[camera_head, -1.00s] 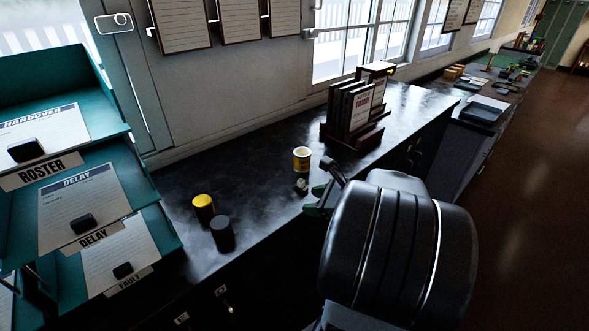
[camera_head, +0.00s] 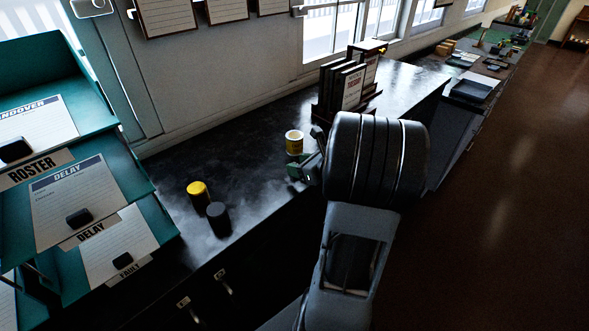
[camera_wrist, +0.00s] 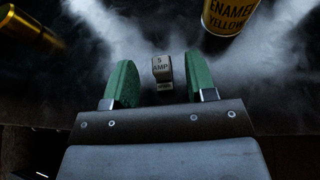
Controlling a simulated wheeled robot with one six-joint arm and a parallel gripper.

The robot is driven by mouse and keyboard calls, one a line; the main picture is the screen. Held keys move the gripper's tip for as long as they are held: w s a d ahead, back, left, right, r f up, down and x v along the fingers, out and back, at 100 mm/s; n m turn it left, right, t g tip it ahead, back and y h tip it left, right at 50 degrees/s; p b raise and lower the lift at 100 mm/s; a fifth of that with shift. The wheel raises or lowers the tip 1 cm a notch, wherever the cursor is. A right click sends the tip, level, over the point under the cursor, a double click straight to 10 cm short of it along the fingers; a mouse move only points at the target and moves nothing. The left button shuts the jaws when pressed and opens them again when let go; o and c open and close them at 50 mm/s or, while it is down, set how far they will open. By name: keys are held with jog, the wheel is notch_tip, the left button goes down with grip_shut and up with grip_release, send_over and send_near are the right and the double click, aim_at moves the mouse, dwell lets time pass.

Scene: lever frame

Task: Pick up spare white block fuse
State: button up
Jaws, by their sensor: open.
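The white block fuse (camera_wrist: 162,70) stands on the dark counter in the wrist view, its top marked "5 AMP". My gripper (camera_wrist: 158,82) is open, its two green fingers on either side of the fuse with gaps showing. The fuse looks in line with the space between the fingertips; I cannot tell their height over the counter. In the head view my gripper (camera_head: 303,168) is at the counter's front edge, just in front of the yellow-labelled tin, and the fuse is hidden there.
The "ENAMEL YELLOW" tin (camera_wrist: 230,14) stands close behind the right finger. A yellow-topped pot (camera_head: 198,194) and a dark cylinder (camera_head: 218,219) stand to the left on the counter (camera_head: 250,165). A book rack (camera_head: 345,92) stands behind. Teal paper trays (camera_head: 150,180) are at far left.

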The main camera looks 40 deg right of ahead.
jog(key=shift+p+x, duration=0.4)
jog(key=shift+x, duration=1.75)
jog(key=shift+c, duration=0.5)
jog(key=shift+s, duration=0.1)
grip_shut()
